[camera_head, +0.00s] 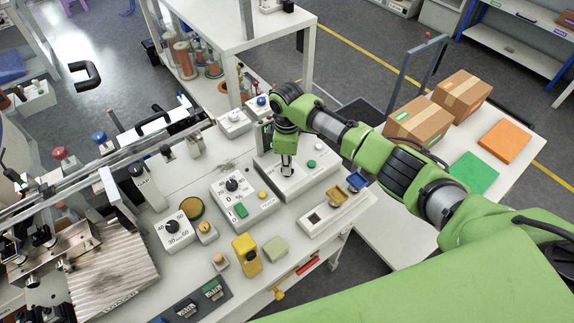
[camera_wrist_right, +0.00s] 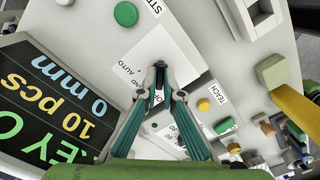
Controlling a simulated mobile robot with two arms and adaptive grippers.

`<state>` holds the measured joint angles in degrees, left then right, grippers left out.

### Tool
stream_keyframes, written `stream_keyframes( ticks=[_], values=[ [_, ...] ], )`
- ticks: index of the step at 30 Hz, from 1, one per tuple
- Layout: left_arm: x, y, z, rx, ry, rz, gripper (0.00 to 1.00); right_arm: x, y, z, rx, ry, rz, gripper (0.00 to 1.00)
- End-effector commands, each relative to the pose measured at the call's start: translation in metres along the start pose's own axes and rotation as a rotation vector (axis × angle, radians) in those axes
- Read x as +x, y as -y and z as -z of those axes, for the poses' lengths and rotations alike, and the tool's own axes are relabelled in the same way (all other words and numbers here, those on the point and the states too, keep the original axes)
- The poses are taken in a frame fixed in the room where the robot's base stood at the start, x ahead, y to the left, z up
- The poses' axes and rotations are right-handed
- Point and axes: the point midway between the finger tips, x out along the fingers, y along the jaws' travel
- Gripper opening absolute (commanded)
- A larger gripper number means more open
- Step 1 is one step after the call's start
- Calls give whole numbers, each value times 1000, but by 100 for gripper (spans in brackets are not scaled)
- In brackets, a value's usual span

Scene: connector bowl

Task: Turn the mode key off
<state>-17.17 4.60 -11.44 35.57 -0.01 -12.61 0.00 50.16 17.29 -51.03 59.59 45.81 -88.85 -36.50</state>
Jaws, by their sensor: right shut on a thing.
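The mode key switch sits on a pale grey box (camera_head: 318,178) on the bench. Its white label plate (camera_wrist_right: 132,68) in the right wrist view reads AUTO and part of HAND, with another word partly covered. My right gripper (camera_head: 287,172) points down onto this box. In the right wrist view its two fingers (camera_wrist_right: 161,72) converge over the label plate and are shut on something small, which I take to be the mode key. The fingers hide the key, so its angle cannot be told. My left gripper is not in view.
A green button (camera_wrist_right: 125,14) is on the same box. A black display panel (camera_wrist_right: 50,105) is close by. Cardboard boxes (camera_head: 418,120) are on the right table.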

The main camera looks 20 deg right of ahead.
Motion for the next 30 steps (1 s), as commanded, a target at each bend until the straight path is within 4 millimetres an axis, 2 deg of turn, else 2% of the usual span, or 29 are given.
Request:
stream_keyframes(
  ticks=[2, 5, 17, 23, 30],
  values=[
    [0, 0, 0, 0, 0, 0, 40, -1, -1, 1, -2, -3, -2, 0],
    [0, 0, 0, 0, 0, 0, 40, -1, -1, 1, -2, -2, -2, 24],
    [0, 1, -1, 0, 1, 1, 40, -4, -1, 1, 0, -2, -2, 24],
    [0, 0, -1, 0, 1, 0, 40, -34, -1, 1, -1, -4, -5, 24],
    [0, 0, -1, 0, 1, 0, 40, -86, -1, 1, -1, -4, -4, 24]
  ],
)
